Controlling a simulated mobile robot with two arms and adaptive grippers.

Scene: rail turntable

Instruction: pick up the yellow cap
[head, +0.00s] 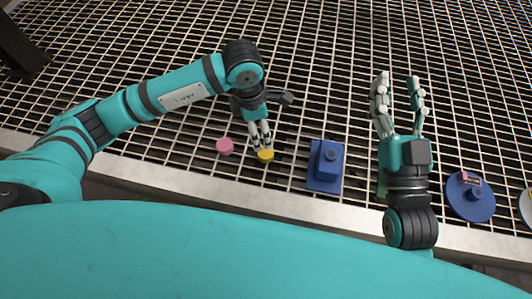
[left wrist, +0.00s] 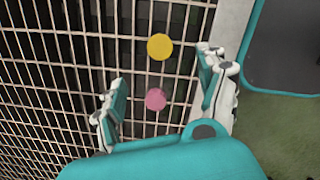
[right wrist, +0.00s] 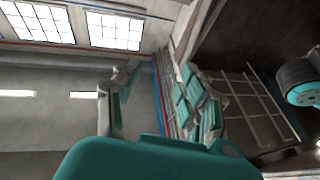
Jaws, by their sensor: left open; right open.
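The yellow cap (head: 266,156) is a small round disc on the metal grating, close to its front edge. It also shows in the left wrist view (left wrist: 159,46), ahead of and between the fingers. My left gripper (head: 260,143) is open, with its fingertips over or beside the yellow cap in the head view; whether they touch it I cannot tell. My left gripper (left wrist: 162,68) holds nothing. My right gripper (head: 397,82) is open and empty, right of the blue block and pointing away from me.
A pink cap (head: 224,146) lies left of the yellow cap. A blue block on a base (head: 325,166) stands to its right. A round blue piece (head: 470,197) is at far right, and a green thing (head: 382,187) is partly hidden by my right arm. The grating behind is clear.

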